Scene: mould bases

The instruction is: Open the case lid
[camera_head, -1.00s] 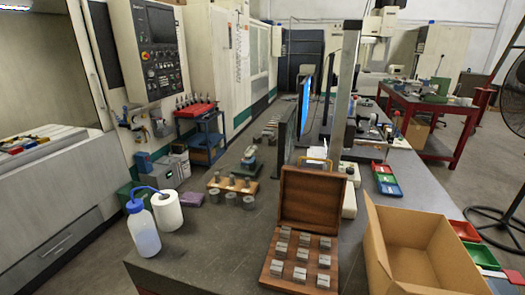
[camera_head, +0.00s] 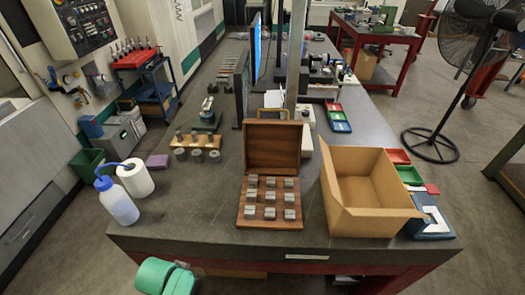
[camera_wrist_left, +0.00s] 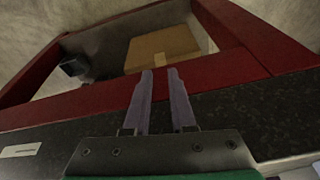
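The wooden case (camera_head: 270,222) stands on the dark workbench in the head view. Its lid (camera_head: 272,148) stands raised at the back, its inner side facing me. The open base holds several grey metal blocks in rows. My left gripper (camera_wrist_left: 160,72) shows in the left wrist view with its two fingers apart and a narrow empty gap between them. It points at the bench's dark edge and red frame, and the case is not in that view. A green part of my arm (camera_head: 165,275) shows below the bench's front edge. My right gripper is in no view.
An open cardboard box (camera_head: 365,222) stands right of the case. Left of it are a wash bottle (camera_head: 117,203), a white roll (camera_head: 135,179) and a wooden holder with metal cylinders (camera_head: 197,142). A monitor (camera_head: 255,50) stands behind. The bench front left of the case is clear.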

